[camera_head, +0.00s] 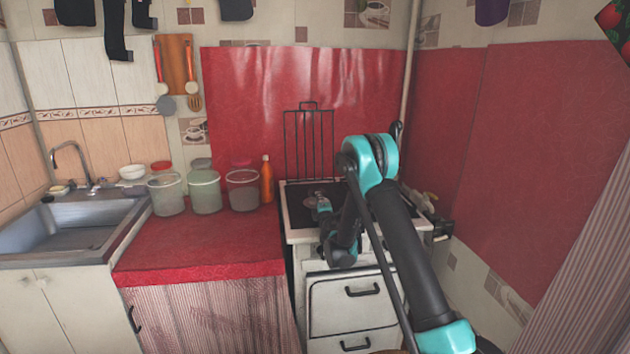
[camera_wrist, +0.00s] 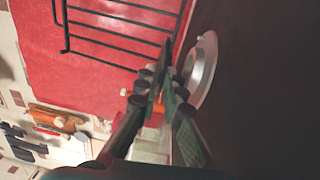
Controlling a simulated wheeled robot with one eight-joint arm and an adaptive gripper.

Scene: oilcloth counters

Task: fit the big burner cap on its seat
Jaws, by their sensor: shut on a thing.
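The stove (camera_head: 297,236) has a dark top, and my gripper (camera_head: 319,200) is low over it. In the wrist view, my gripper (camera_wrist: 168,78) is shut on a thin dark piece, seen nearly edge-on between the fingertips; it appears to be the big burner cap, mostly hidden by the fingers. A round silver burner seat (camera_wrist: 205,72) with a small stub at its rim lies on the dark stove top (camera_wrist: 265,90), just right of the fingertips. I cannot tell whether the held piece touches the seat.
A black wire grate (camera_head: 308,140) stands upright behind the stove. An orange bottle (camera_head: 267,180) and several clear canisters (camera_head: 205,192) stand on the red counter (camera_head: 200,245) at left. The right wall (camera_head: 540,150) is close by the stove.

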